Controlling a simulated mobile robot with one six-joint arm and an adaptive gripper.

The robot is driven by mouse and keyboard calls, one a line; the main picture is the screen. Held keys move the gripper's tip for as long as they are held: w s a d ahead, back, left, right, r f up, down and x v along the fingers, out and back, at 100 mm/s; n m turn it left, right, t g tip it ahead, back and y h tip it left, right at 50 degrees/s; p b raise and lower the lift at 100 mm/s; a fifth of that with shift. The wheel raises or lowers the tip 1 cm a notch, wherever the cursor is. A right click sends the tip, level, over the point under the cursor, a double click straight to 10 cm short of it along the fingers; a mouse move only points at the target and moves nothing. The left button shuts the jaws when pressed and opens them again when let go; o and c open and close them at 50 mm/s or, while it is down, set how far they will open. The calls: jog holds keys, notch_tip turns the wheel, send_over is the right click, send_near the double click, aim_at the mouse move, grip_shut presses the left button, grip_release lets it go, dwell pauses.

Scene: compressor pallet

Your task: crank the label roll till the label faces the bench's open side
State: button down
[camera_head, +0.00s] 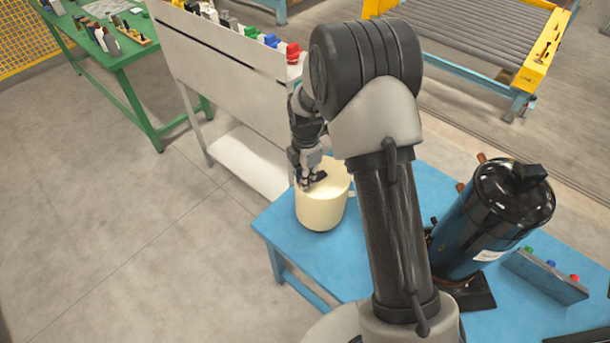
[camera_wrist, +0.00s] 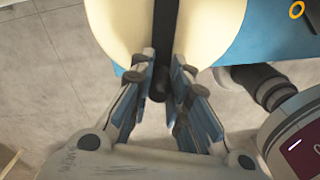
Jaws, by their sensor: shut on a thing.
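The label roll (camera_head: 321,210) is a cream cylinder standing upright at the near left corner of the blue bench (camera_head: 282,236). It also fills the top of the wrist view (camera_wrist: 211,28). A dark crank bar (camera_wrist: 165,40) crosses its top and ends in a dark knob between my fingers. My gripper (camera_head: 307,183) is over the roll's top; in the wrist view its fingers (camera_wrist: 160,88) are shut on the crank knob. No label can be made out on the visible side of the roll. Its far side and right side are partly hidden, the right by my arm.
A black and blue compressor (camera_head: 487,215) stands on the bench to the right, beside a grey panel with coloured buttons (camera_head: 545,274). A pale panel stand (camera_head: 215,75) is close behind the roll. Bare floor lies to the left.

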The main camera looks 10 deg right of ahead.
jog(key=shift+s, duration=0.15)
jog(key=c, duration=1.5)
grip_release()
jog(key=shift+r, duration=0.1)
notch_tip(320, 180, up, 12)
jog(key=shift+f, duration=0.1)
